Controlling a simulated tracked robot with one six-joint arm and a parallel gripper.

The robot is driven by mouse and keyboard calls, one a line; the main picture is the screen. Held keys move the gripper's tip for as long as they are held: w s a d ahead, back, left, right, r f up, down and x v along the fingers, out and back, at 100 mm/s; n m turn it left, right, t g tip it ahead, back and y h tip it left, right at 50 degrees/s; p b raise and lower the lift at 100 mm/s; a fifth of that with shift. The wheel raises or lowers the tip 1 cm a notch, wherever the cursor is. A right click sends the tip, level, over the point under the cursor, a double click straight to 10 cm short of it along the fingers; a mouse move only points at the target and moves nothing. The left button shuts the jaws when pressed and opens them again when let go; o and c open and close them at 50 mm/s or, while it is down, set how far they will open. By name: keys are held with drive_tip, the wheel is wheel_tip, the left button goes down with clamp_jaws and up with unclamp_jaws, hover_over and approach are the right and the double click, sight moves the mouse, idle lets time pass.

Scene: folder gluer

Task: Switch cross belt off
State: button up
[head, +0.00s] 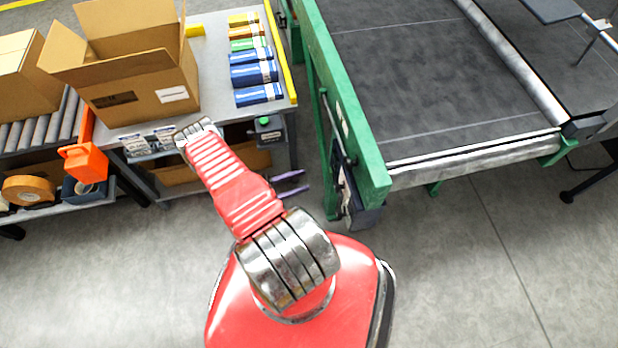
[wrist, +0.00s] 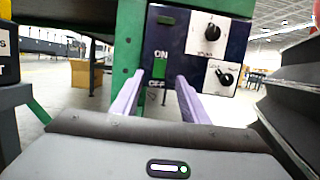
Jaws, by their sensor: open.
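A dark control panel (wrist: 195,50) on a green frame post faces me in the wrist view. It bears a green rocker switch (wrist: 159,68) with ON printed above and OFF below; which way it is tipped I cannot tell. A dark green indicator (wrist: 166,20) sits above it. My gripper (wrist: 161,79) is open and empty, its two purple fingers pointing at the panel on either side of the switch. Contact is not visible. In the head view my gripper (head: 307,180) is left of the green conveyor frame, where the panel (head: 352,196) shows only partly, edge-on.
Two rotary knobs (wrist: 211,31) (wrist: 221,77) are on white plates right of the switch. A wide dark belt (head: 420,70) lies beyond the green frame (head: 350,130). A workbench (head: 212,60) with an open carton (head: 140,75) stands left of my gripper. Clear floor lies in front.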

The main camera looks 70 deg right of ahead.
drive_tip(key=shift+v, duration=2.6)
